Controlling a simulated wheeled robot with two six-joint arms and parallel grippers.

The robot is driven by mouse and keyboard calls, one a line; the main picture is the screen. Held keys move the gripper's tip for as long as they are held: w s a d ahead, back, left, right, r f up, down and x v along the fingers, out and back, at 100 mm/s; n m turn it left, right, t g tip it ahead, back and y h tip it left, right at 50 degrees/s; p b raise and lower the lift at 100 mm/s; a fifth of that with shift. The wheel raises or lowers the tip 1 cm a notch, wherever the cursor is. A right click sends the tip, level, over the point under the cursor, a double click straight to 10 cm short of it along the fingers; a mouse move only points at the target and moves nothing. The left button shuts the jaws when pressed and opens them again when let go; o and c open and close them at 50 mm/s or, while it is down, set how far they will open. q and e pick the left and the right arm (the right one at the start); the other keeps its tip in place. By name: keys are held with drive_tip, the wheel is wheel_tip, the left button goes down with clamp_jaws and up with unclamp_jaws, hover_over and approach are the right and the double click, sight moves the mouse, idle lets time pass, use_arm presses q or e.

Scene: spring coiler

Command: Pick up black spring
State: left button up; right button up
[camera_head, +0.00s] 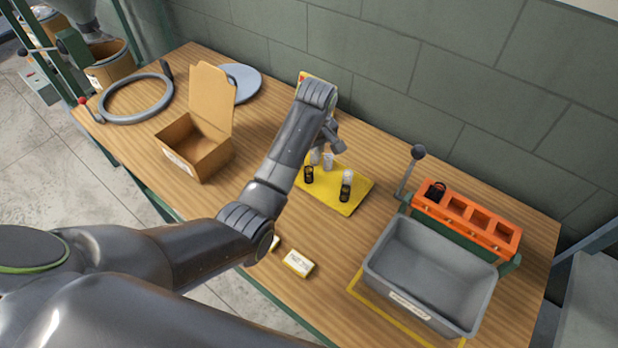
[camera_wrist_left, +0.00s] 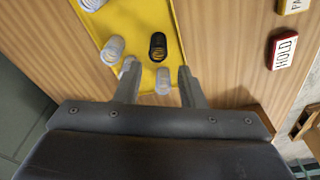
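Two black springs stand on a yellow tray (camera_head: 330,204) on the table: one at the left (camera_head: 308,175), one nearer the front (camera_head: 345,193). Several white or grey springs (camera_head: 348,177) stand there too. My left gripper (camera_head: 330,142) is over the tray's far side. In the left wrist view its open fingers (camera_wrist_left: 158,70) point at the tray, with a black spring (camera_wrist_left: 157,46) just beyond the fingertips. A grey spring (camera_wrist_left: 163,82) shows between the fingers; whether they touch it I cannot tell. My right gripper is not in view.
A grey bin (camera_head: 430,275) and an orange rack (camera_head: 467,219) with a black item in one slot stand at the right. An open cardboard box (camera_head: 195,150), a grey ring (camera_head: 136,98) and a round grey plate (camera_head: 242,82) are at the left. A red HOLD block (camera_wrist_left: 283,51) lies beside the tray.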

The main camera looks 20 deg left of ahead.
sight(309, 169)
use_arm(q)
drive_tip(key=f, duration=0.3)
drive_tip(key=shift+w+a+f, duration=0.15)
drive_tip(key=shift+a+f, duration=0.05)
drive_tip(key=shift+f, duration=0.05)
drive_tip(key=f, duration=0.1)
drive_tip(key=f+p, duration=0.1)
drive_tip(key=f, duration=0.2)
drive_tip(key=shift+w+a+p, duration=0.1)
drive_tip(key=shift+w+p, duration=0.2)
drive_tip(key=shift+p, duration=0.05)
drive_tip(key=shift+f, duration=0.55)
drive_tip(key=shift+c, duration=0.4)
drive_tip(key=c, duration=0.7)
drive_tip(key=shift+r, duration=0.1)
